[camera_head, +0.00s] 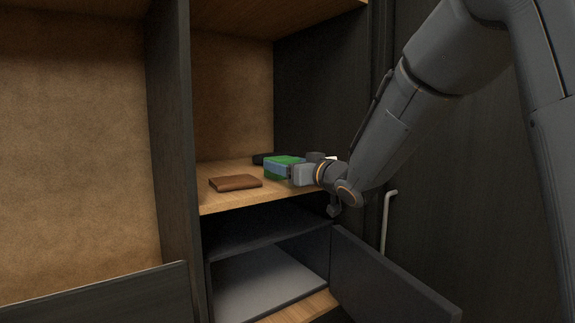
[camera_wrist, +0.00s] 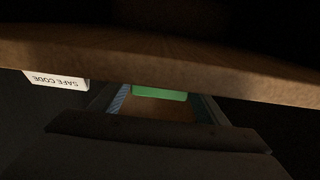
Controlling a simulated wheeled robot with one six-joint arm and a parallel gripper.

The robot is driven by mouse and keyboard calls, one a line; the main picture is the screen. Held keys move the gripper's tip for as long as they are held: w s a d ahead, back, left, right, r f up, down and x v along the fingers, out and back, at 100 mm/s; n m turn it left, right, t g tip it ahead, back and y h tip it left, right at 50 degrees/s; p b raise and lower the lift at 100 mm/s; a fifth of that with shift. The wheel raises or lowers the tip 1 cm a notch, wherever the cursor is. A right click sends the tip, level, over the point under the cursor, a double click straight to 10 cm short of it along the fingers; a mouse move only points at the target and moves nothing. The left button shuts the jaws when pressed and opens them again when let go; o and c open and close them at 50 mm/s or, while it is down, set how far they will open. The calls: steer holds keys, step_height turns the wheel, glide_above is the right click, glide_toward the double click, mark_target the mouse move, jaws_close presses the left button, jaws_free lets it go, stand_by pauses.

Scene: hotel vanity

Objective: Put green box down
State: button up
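The green box (camera_head: 286,159) is at the right part of the wooden shelf, low over it or touching it; I cannot tell which. My gripper (camera_head: 278,169) reaches in from the right, with its fingers on either side of the box. The near finger covers much of the box's front. In the wrist view, the green box (camera_wrist: 160,93) shows as a strip between the fingertips of my gripper (camera_wrist: 163,101), which appear closed on it.
A brown wallet (camera_head: 236,182) lies on the shelf (camera_head: 222,203) to the left of the box. A dark object (camera_head: 263,158) lies behind. A white "SAFE CODE" card (camera_wrist: 57,80) shows in the wrist view. Below, an open compartment (camera_head: 270,279) has its door (camera_head: 385,287) swung out.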

steer(key=shift+o, duration=1.2)
steer(key=shift+r, duration=0.15)
steer(key=b+v, duration=0.2)
steer(key=v, duration=1)
steer(key=shift+b, duration=0.35)
steer(key=shift+r, duration=0.1)
